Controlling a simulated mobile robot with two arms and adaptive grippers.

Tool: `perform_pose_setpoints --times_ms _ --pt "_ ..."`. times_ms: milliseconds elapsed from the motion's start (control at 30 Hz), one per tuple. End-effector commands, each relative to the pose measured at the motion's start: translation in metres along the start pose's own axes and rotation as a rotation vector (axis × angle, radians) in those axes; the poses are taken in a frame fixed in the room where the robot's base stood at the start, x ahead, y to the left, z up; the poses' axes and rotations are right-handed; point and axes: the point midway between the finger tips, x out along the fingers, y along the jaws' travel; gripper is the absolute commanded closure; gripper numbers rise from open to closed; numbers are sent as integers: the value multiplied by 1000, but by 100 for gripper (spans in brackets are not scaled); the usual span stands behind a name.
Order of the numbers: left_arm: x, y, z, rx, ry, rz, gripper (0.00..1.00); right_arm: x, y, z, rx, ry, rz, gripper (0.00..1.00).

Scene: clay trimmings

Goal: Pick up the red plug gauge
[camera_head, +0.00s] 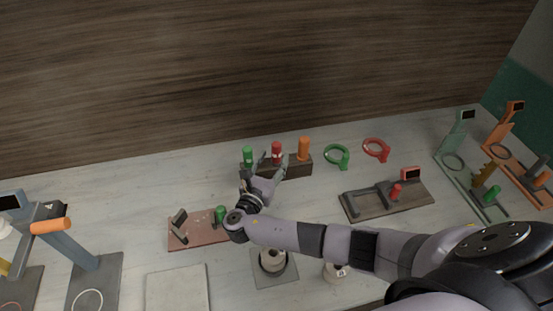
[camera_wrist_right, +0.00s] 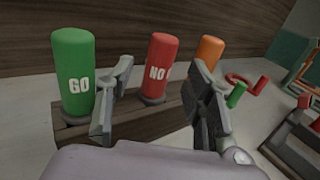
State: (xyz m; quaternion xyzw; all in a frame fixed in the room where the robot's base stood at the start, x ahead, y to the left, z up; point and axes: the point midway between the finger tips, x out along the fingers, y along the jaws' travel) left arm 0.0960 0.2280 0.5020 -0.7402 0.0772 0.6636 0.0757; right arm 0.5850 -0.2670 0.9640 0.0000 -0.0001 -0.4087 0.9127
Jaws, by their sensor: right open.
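The red plug gauge (camera_head: 276,152) stands upright in a dark wooden block (camera_head: 292,168), between a green plug gauge (camera_head: 248,156) and an orange one (camera_head: 304,148). In the right wrist view the red gauge (camera_wrist_right: 162,66) reads "NO" and the green one (camera_wrist_right: 75,72) reads "GO". My right gripper (camera_head: 265,165) is open in front of the block. In the wrist view its fingers (camera_wrist_right: 163,90) are spread, with the red gauge standing beyond and between them. I see no contact with the red gauge. My left gripper is not in view.
Green (camera_head: 336,156) and red (camera_head: 376,149) ring gauges lie right of the block. A dark fixture (camera_head: 385,204) stands at right, a reddish-brown base (camera_head: 190,232) at front left. Green and orange stands (camera_head: 515,165) are far right.

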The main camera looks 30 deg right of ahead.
Motion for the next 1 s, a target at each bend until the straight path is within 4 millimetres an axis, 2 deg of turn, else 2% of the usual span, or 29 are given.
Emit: perform_pose_setpoints --times_ms 33,100,200,467,1000 --pt "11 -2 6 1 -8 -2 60 9 0 -5 1 -3 -1 52" --pt "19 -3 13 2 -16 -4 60 20 1 -6 1 -4 -1 52" --pt "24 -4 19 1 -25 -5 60 34 1 -5 0 -3 -1 52" --pt "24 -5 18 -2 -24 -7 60 40 1 -2 -1 0 0 52" --pt "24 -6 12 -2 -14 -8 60 39 1 -2 -1 0 0 88"
